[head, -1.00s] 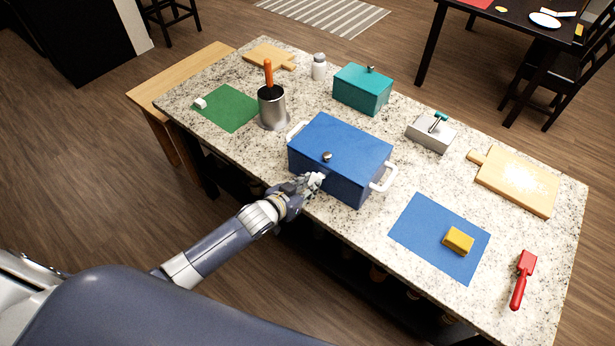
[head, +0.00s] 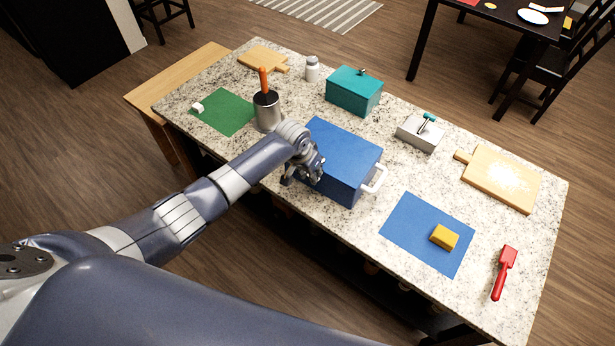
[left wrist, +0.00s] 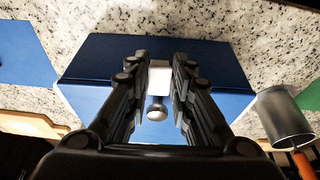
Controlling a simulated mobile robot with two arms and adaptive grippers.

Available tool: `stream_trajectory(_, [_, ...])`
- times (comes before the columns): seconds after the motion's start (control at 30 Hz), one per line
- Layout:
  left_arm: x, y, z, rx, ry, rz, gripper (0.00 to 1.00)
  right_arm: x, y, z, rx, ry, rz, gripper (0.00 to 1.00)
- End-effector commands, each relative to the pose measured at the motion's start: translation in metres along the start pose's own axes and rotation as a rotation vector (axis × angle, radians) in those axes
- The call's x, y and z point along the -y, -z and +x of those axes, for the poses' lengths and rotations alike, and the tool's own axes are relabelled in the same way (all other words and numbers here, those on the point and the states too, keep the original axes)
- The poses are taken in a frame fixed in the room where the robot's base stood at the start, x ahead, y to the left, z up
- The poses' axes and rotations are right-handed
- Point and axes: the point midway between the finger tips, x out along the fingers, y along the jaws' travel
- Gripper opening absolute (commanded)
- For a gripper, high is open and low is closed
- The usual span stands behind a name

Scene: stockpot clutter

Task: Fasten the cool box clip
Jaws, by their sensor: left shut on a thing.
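The cool box (head: 347,150) is blue, with a flat lid and a white handle (head: 374,180) on its right end. It stands mid-counter, and its lid looks down. My left gripper (head: 310,174) is at the box's near side, hiding part of the front and the clip there. In the left wrist view, the left gripper's fingers (left wrist: 158,88) are on either side of a small white clip (left wrist: 159,68) and are shut on it. A round metal knob (left wrist: 157,109) shows just below the clip. My right gripper is not in view.
A steel pot (head: 267,112) with an orange-handled tool stands left of the box. A teal box (head: 353,92) and a grey box (head: 418,133) are behind. A blue mat (head: 410,238) with a yellow block (head: 444,237) lies to the right.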

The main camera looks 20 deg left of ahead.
Motion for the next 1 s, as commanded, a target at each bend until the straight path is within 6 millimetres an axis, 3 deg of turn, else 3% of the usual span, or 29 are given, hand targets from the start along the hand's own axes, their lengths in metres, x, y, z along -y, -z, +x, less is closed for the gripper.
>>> stream_trajectory(0.4, [-0.0007,0.0110,0.0000,0.146,0.000,0.000,0.00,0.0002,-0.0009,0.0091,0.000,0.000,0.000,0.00])
stream_trajectory(0.97, [-0.0003,0.0113,-0.0002,0.168,0.000,0.000,0.00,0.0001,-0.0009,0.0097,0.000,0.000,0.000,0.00])
stream_trajectory(1.0, [-0.0003,0.0112,-0.0001,0.168,0.000,0.000,0.28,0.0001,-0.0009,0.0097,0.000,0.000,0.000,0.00])
